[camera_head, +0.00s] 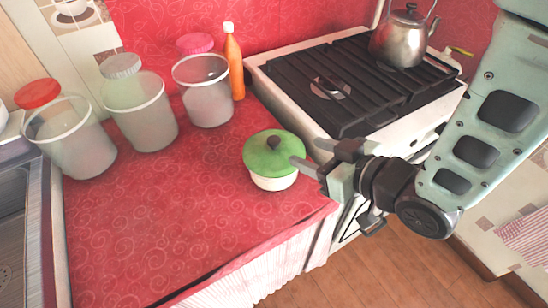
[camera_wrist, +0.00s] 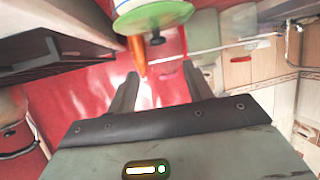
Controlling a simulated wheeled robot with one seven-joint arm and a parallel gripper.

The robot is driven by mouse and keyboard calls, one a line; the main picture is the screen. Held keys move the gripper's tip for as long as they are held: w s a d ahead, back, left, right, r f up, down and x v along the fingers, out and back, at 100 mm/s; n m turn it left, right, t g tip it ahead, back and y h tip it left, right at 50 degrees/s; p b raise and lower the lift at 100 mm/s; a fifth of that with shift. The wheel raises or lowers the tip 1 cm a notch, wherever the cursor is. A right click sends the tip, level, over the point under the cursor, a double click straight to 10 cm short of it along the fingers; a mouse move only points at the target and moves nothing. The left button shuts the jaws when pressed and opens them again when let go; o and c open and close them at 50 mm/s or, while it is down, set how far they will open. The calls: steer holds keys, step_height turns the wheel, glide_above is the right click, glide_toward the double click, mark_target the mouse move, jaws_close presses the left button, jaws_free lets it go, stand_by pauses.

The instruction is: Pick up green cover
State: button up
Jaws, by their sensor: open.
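The green cover (camera_head: 258,155) is a round lid with a dark knob, sitting on a small white pot (camera_head: 272,183) on the red counter. My gripper (camera_head: 308,153) is open and empty just right of the cover, at about lid height, with one finger in front of the cover's right edge in the head view. I cannot tell whether that finger touches it. In the wrist view my gripper (camera_wrist: 160,78) shows both fingers spread, with nothing between them.
An orange bottle (camera_head: 234,68) and several tall clear containers (camera_head: 206,92) stand behind and left. A stove (camera_head: 300,103) with black grates and a metal kettle (camera_head: 402,40) is behind my gripper. The red counter (camera_head: 150,215) is clear at front left; a sink is far left.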

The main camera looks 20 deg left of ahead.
mark_target(275, 140)
steer(key=p+x, duration=0.1)
steer(key=x, duration=0.5)
steer(key=shift+w+a+f, duration=0.1)
steer(key=shift+w+a, duration=0.05)
steer(key=shift+a, duration=0.1)
steer(key=shift+f+p+x, duration=0.2)
steer(key=shift+p+x, duration=0.3)
steer(key=shift+x, duration=0.95)
steer(key=shift+f+p+x, duration=0.15)
steer(key=shift+p+x, duration=0.35)
steer(key=shift+x, duration=0.95)
steer(key=shift+d, duration=0.15)
steer(key=c, duration=1.1)
steer(key=shift+r, duration=0.1)
